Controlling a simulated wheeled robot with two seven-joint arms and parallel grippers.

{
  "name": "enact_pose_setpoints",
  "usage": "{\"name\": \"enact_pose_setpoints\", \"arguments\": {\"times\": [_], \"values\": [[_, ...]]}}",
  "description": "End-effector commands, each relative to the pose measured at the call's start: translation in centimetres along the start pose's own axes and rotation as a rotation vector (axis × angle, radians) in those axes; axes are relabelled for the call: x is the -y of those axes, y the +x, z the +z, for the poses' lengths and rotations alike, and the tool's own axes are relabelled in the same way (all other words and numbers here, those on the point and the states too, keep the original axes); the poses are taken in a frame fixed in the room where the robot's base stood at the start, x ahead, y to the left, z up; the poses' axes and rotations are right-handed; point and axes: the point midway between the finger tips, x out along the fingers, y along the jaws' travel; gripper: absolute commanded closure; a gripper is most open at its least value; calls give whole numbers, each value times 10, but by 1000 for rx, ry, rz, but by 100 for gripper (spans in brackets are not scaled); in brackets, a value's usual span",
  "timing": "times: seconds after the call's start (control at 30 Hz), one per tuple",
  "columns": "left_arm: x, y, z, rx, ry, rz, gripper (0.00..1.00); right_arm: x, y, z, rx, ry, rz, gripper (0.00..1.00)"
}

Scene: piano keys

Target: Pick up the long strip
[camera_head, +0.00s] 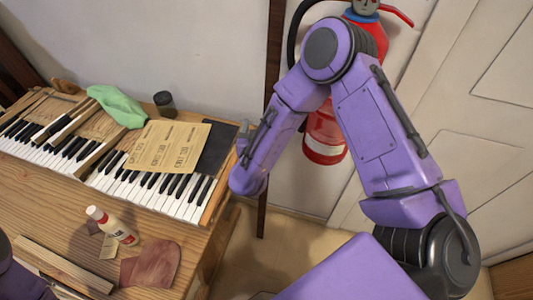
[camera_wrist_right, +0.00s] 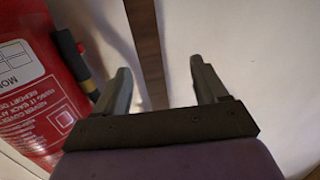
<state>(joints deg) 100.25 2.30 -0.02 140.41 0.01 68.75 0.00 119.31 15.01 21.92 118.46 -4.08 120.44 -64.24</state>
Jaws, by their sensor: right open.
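A long pale wooden strip (camera_head: 64,265) lies at the front left of the wooden table, its left end close to the purple part of my left arm at the picture's edge. My right gripper (camera_wrist_right: 160,88) is open and empty, its two fingers apart in front of the white wall and a dark upright strip. In the head view the right arm reaches beside the table's right end, and its gripper is mostly hidden behind the forearm. My left gripper does not show.
The table (camera_head: 60,215) bears piano keys (camera_head: 170,190), a green cloth (camera_head: 117,105), a dark jar (camera_head: 165,103), papers (camera_head: 165,147), a white bottle (camera_head: 115,227) and a brown cloth (camera_head: 152,264). A red fire extinguisher (camera_head: 323,138) hangs behind my right arm, beside a white door (camera_head: 470,130).

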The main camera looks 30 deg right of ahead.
Motion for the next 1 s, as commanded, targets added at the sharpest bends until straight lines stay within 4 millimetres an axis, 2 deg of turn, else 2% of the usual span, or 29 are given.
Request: {"name": "enact_pose_setpoints", "arguments": {"times": [0.03, 0.1, 0.2, 0.33, 0.47, 0.63, 0.73, 0.83, 1.0], "values": [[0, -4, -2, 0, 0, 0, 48, 2, 8, -34, -54, 24, 69, 28], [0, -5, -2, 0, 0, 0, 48, 1, 14, -60, -93, 33, 139, 28], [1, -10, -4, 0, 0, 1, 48, -2, 28, -74, -107, 36, 180, 28], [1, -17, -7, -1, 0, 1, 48, -6, 52, -76, -106, 32, 178, 28], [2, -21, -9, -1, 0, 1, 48, -8, 66, -76, -107, 30, 174, 28], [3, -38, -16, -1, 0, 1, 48, -18, 94, -74, -105, 28, 176, 28], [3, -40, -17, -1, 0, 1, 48, -20, 110, -74, -107, 30, 173, 28], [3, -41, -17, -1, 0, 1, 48, -20, 116, -73, -108, 29, 169, 28], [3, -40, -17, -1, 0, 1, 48, -20, 116, -72, -109, 29, 167, 28]]}}
